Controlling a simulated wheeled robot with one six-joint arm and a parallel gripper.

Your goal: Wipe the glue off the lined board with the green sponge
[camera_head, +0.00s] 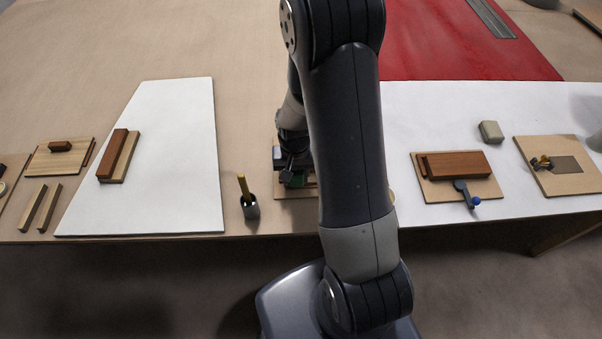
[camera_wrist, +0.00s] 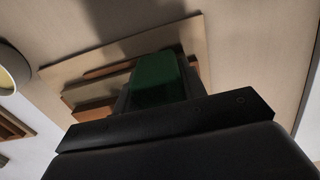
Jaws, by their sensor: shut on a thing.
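The green sponge (camera_wrist: 153,80) is held in my gripper (camera_wrist: 152,92) in the wrist view. My gripper also shows in the head view (camera_head: 293,176), low over a wooden board behind my arm. A sliver of the sponge's green (camera_head: 297,181) shows there too. The wooden board (camera_wrist: 110,60) lies under and around the sponge in the wrist view, with darker wooden strips on it. Whether this is the lined board, and whether the sponge touches it, I cannot tell. No lines or glue can be made out; my gripper and arm hide much of the board.
A dark cup (camera_head: 250,208) with a yellow stick stands near the table's front edge, left of my gripper. A white sheet (camera_head: 165,170) with a wooden block (camera_head: 117,152) lies further left. A board with a clamp (camera_head: 473,197) and a grey block (camera_head: 490,131) are at right.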

